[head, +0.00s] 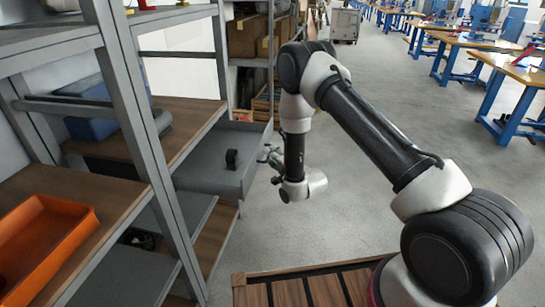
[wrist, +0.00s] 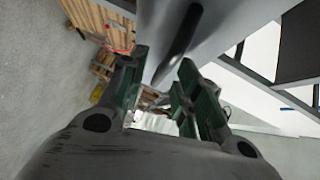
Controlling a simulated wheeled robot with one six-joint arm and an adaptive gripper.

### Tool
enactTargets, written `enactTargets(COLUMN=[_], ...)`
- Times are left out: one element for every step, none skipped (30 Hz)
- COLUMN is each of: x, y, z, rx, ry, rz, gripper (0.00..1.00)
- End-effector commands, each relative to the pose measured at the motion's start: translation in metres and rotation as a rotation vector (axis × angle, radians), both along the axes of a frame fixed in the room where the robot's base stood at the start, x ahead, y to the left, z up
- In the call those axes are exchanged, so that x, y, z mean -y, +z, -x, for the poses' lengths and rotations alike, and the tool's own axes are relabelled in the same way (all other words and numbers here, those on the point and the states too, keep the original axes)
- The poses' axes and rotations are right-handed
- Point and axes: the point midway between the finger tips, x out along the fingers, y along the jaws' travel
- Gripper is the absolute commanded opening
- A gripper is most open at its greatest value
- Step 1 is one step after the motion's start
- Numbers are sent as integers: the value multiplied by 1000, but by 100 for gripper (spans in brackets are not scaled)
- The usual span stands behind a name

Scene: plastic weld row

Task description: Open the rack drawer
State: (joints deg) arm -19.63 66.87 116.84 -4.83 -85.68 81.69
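The grey rack drawer (head: 207,173) stands pulled out from the rack, its tray sticking out past the shelf edge. A small black object (head: 232,158) sits inside it. My gripper (head: 268,158) is at the drawer's outer front face. In the wrist view my gripper (wrist: 164,60) has its two green-padded fingers apart. A dark bar-like handle (wrist: 182,42) on the grey drawer front (wrist: 222,22) shows between and beyond the fingertips. I see no finger pressed on the handle. In the head view the handle is hidden behind the drawer front.
The grey metal rack (head: 128,90) with wooden shelves fills the left. An orange bin (head: 45,245) sits on its near shelf, a blue case (head: 95,115) further back. Clear concrete floor (head: 370,60) lies to the right, with blue-legged workbenches (head: 500,70) beyond.

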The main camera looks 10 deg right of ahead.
Motion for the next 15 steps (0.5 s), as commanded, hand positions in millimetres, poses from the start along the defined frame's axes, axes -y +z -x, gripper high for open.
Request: enactTargets(x=[0,0,0,0,0,1,2,3,5,7,10,13,16,19,23], y=[0,0,0,0,0,1,1,1,2,2,3,4,5,6,7], z=[0,0,0,0,1,2,4,7,12,16,21,29,35,42,50], rx=[1,1,1,1,1,1,0,0,-1,-2,-2,-3,-2,-3,-3], ry=[0,0,0,0,0,0,0,0,0,0,0,-1,0,-1,0], rz=[0,0,0,0,0,0,0,0,0,1,0,0,0,0,1], gripper=[32,32,32,32,32,32,32,32,32,32,32,32,32,32,32])
